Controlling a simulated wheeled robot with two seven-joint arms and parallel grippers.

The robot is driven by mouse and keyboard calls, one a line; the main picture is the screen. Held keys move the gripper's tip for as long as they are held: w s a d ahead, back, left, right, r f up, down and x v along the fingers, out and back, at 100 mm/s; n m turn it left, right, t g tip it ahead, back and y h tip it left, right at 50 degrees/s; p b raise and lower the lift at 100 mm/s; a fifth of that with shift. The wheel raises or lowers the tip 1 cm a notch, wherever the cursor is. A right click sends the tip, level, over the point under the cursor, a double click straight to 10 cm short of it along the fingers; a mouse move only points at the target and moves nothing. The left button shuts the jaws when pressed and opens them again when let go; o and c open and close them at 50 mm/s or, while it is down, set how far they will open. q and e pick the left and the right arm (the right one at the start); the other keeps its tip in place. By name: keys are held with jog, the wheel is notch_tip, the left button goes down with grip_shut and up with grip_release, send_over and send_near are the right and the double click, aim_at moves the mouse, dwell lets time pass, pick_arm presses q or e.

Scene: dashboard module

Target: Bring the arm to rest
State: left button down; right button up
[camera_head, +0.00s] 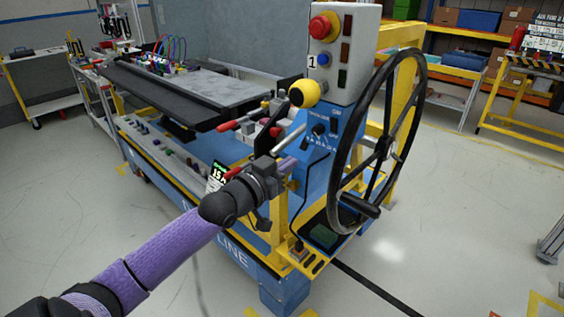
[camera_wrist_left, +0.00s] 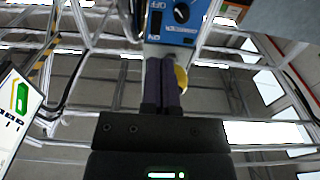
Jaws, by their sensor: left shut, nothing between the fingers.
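My left arm (camera_head: 160,248), with a purple sleeve, reaches in from the lower left. My left gripper (camera_head: 286,166) is in front of the blue dashboard module (camera_head: 318,155). In the left wrist view its two dark fingers (camera_wrist_left: 162,62) are pressed together with nothing between them. They point toward a blue panel (camera_wrist_left: 181,15) with a black knob. I cannot tell the exact gap between fingertips and panel. My right gripper is not in view.
A black steering wheel (camera_head: 343,130) stands right of the gripper. A grey box (camera_head: 345,50) with a red button (camera_head: 323,26) rises above. A yellow knob (camera_head: 306,94) and red-handled levers (camera_head: 228,126) are close by. Open floor (camera_head: 450,220) lies to the right.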

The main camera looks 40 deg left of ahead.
pick_arm(q)
jog(key=shift+s+f, duration=0.1)
jog(key=shift+s, duration=0.4)
